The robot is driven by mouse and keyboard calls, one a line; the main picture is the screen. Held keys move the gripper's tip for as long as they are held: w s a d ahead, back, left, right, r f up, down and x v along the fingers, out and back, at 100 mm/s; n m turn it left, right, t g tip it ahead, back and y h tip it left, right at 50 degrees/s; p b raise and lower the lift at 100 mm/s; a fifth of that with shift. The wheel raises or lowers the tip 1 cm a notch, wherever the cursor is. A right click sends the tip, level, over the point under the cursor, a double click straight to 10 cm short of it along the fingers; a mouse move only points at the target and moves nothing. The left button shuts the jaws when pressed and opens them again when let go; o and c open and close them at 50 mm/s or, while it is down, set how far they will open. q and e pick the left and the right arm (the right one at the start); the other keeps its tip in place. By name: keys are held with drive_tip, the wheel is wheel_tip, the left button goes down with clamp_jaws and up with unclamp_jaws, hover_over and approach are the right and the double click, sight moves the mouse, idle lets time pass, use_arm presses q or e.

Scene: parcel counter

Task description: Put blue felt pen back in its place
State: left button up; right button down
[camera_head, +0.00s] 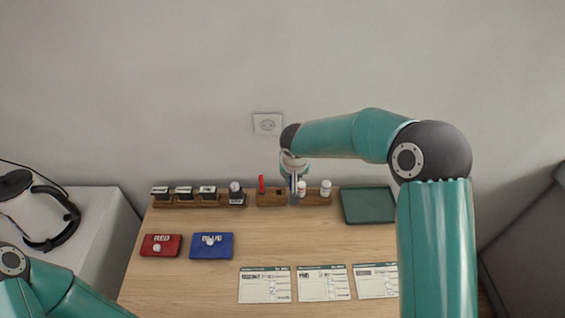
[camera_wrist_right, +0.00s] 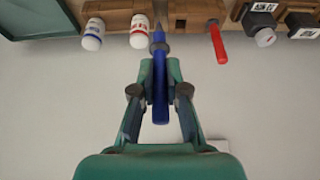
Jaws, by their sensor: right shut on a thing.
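The blue felt pen (camera_wrist_right: 159,96) is in my right gripper (camera_wrist_right: 160,70), which is shut on it. Its narrow tip points toward the wooden pen holder (camera_wrist_right: 198,9) at the back of the counter. In the head view the right gripper (camera_head: 293,172) hangs above the back row, partly covered by my arm. The red pen (camera_wrist_right: 217,45) stands in the holder and also shows in the head view (camera_head: 261,184). A dark empty hole (camera_wrist_right: 180,24) shows beside the blue pen's tip. Whether the tip touches the holder cannot be told. My left gripper is out of view.
Two white bottles (camera_wrist_right: 138,32) (camera_wrist_right: 93,35) stand in a rack beside the blue pen. Dark stamps (camera_head: 208,192) fill the rack at left. A green tray (camera_head: 368,205) lies at right. Red (camera_head: 161,245) and blue (camera_head: 211,246) pads and paper forms (camera_head: 265,285) lie in front.

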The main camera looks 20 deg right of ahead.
drive_tip(key=w+a+r+m+b, duration=0.1)
drive_tip(key=w+a+m, duration=0.1)
drive_tip(key=w, duration=0.3)
drive_tip(key=shift+h, duration=0.4)
drive_tip(key=shift+w+a+f+b, duration=0.15)
drive_tip(key=shift+f+b, duration=1.05)
drive_tip(key=shift+f, duration=1.2)
drive_tip(key=shift+b, duration=0.35)
drive_tip(key=shift+f, duration=0.2)
drive_tip(key=shift+f+b, duration=2.25)
drive_tip(key=shift+b, duration=0.35)
drive_tip(key=shift+f, duration=0.15)
